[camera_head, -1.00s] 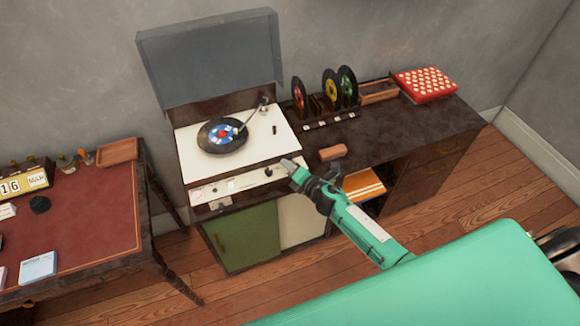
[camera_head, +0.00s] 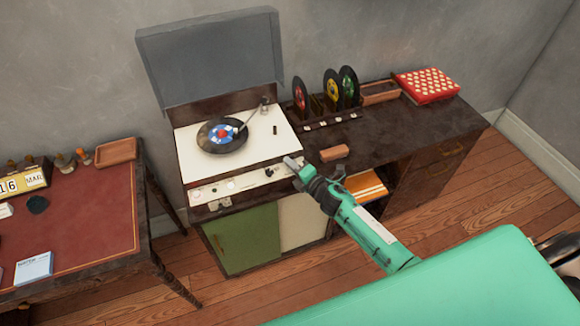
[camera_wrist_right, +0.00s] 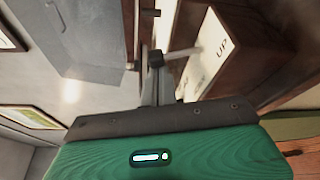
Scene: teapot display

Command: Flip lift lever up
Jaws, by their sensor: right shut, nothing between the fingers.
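The record player's white deck (camera_head: 183,145) carries a dark record with a blue and red label (camera_head: 222,131), with the tonearm over it. Its pale front panel (camera_head: 205,194) has several small controls, including a dark one (camera_head: 269,173). In the right wrist view a panel marked "UP" (camera_wrist_right: 221,46) is at upper right. A pale rod, seemingly the lift lever (camera_wrist_right: 185,53), sticks out from it towards the fingers. My right gripper (camera_head: 290,161) is shut and empty by the panel's right end. Its dark fingertips (camera_wrist_right: 156,60) appear close to the rod; contact is unclear.
The grey lid (camera_head: 215,55) stands raised behind the deck. Upright records (camera_head: 330,90), a brown block (camera_head: 334,152) and a red patterned box (camera_head: 427,84) are on the cabinet to the right. A red-topped desk (camera_head: 90,215) stands left, separated by a gap.

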